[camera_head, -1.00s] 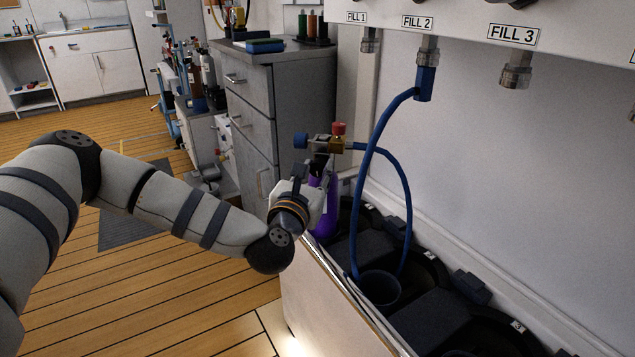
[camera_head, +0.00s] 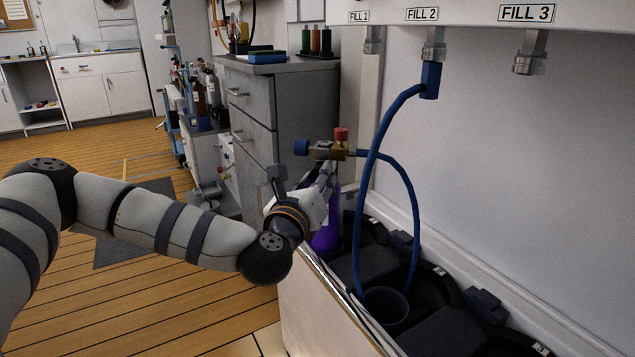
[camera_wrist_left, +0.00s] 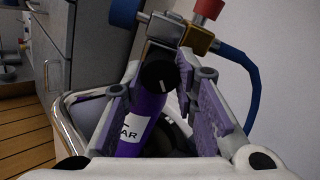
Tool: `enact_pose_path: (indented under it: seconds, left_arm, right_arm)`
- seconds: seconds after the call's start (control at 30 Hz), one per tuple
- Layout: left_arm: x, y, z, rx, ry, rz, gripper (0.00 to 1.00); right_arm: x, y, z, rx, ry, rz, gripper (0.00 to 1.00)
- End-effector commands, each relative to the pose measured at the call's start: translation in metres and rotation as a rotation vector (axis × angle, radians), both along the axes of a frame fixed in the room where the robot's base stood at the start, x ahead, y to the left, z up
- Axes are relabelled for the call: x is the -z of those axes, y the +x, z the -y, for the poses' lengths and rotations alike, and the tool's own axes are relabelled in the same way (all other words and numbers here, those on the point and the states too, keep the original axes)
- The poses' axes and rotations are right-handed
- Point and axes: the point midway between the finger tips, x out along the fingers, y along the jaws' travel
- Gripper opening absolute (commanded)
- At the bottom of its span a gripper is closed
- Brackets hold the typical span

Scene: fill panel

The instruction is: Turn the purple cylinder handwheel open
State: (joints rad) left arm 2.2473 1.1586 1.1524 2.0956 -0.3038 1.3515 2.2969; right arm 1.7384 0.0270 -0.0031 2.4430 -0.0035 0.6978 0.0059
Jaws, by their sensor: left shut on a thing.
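The purple cylinder (camera_head: 326,236) stands upright in the first slot of the rack, partly hidden behind my left gripper. In the left wrist view, the purple cylinder (camera_wrist_left: 138,132) shows a white label. Its black handwheel (camera_wrist_left: 158,76), with a white mark, is between the fingers of my left gripper (camera_wrist_left: 162,88). In the head view, my left gripper (camera_head: 325,180) is at the top of the cylinder, below the brass connector (camera_head: 328,150) with its blue knob (camera_head: 301,147) and red knob (camera_head: 341,134). The handwheel is hidden there. My right gripper is out of view.
A blue hose (camera_head: 371,160) loops from the FILL 2 outlet (camera_head: 431,78) to the connector, hanging close to my gripper. The rack's front wall (camera_head: 315,305) is below my wrist. A grey cabinet (camera_head: 300,115) stands behind.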

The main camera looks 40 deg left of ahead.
Motion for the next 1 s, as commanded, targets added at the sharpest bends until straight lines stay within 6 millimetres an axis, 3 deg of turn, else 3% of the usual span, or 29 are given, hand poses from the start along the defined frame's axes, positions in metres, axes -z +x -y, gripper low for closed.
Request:
enact_pose_path:
  seconds: [0.33, 0.37, 0.43, 0.47, 0.77, 1.0]
  left_arm:
    - [0.000, 0.000, 0.001, 0.002, -0.002, 0.001, 0.00]
    - [-0.001, 0.000, 0.001, 0.002, -0.002, 0.001, 0.29]
    - [-0.001, 0.000, 0.001, 0.002, -0.001, 0.001, 0.44]
    - [0.000, 0.000, 0.000, 0.002, -0.001, 0.001, 0.47]
    - [0.000, -0.002, 0.001, 0.001, -0.001, 0.001, 0.47]
    - [0.001, -0.045, 0.018, 0.003, -0.002, 0.000, 0.47]
  right_arm:
    - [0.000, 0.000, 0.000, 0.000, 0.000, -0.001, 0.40]
    - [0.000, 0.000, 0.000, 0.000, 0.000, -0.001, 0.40]
    - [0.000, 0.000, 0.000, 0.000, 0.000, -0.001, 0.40]
    - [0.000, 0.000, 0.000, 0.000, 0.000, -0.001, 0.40]
    - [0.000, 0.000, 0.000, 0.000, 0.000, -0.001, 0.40]
    - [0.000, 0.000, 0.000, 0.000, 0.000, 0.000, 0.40]
